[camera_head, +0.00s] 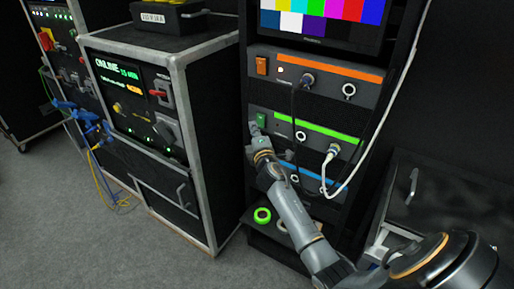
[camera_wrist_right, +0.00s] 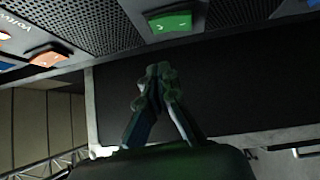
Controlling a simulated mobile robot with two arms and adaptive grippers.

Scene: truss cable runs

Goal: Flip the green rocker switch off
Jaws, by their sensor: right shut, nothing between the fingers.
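The green rocker switch (camera_head: 261,119) is at the left end of the rack unit with the green stripe (camera_head: 318,130). In the right wrist view the green rocker (camera_wrist_right: 171,22) is at the top, on a perforated dark panel. My right gripper (camera_head: 254,131) is just below and left of the switch in the head view. In the wrist view its fingertips (camera_wrist_right: 158,70) are together and empty, with a visible gap between them and the rocker in the picture. I cannot tell which way the rocker is tilted. My left gripper is not in view.
The orange-striped unit (camera_head: 330,68) above has an orange switch (camera_head: 262,66). A white cable (camera_head: 325,172) and a black cable (camera_head: 293,105) hang in front of the rack. A grey-framed case (camera_head: 172,130) stands left. A green tape roll (camera_head: 262,215) lies below.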

